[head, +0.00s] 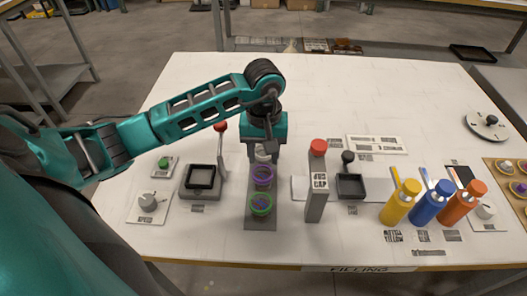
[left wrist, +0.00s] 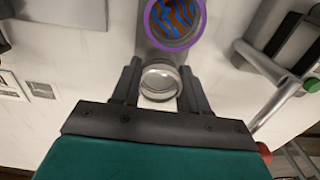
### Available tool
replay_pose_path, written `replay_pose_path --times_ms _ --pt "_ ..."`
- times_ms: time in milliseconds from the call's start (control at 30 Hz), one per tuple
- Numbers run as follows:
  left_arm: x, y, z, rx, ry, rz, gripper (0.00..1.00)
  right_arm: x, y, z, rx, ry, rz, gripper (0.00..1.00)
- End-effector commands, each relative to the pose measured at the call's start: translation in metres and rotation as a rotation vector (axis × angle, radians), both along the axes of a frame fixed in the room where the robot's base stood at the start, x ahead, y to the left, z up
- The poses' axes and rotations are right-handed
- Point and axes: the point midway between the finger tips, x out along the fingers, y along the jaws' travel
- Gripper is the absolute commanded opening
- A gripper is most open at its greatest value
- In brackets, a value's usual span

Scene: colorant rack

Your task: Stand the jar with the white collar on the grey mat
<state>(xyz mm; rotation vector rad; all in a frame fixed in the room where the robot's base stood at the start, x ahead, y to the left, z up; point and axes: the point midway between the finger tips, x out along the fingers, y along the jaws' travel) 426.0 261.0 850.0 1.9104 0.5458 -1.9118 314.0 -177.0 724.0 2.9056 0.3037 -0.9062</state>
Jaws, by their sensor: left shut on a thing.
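The jar with the white collar (head: 262,154) is between the fingers of my left gripper (head: 263,152), which is shut on it. In the left wrist view the jar (left wrist: 160,82) looks clear, with a pale rim, between both fingers. It is at the far end of a row with a purple-collared jar (head: 262,178) and a green-collared jar (head: 260,205). Those two stand on the grey mat (head: 260,224), a long strip. I cannot tell whether the held jar touches the mat. The purple-collared jar (left wrist: 176,22) holds blue and orange swirls. My right gripper is not in view.
A device with a dark square tray (head: 200,177) and red-knobbed lever stands left of the row. A grey post with a red top (head: 315,185) stands close on the right. Yellow (head: 399,205), blue (head: 429,205) and orange (head: 461,205) bottles stand farther right.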

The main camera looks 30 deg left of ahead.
Motion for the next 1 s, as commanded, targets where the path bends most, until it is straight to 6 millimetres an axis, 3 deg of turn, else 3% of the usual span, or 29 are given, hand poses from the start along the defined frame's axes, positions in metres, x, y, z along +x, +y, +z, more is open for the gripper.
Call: replay_pose_path --times_ms 100,133,367,767,1000 --pt "0.000 0.000 -0.005 0.001 0.000 0.000 0.14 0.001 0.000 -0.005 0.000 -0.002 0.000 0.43" --pt "0.000 0.000 -0.004 0.001 0.000 0.000 0.46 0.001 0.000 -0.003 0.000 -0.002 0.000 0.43" --pt "0.000 0.000 -0.003 0.000 0.000 0.000 0.68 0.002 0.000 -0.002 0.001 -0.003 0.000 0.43" --pt "0.001 0.000 0.007 0.001 -0.003 0.000 0.69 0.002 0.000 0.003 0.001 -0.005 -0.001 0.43" --pt "0.002 0.001 0.057 0.002 -0.007 0.000 0.69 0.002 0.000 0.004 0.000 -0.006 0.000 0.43"
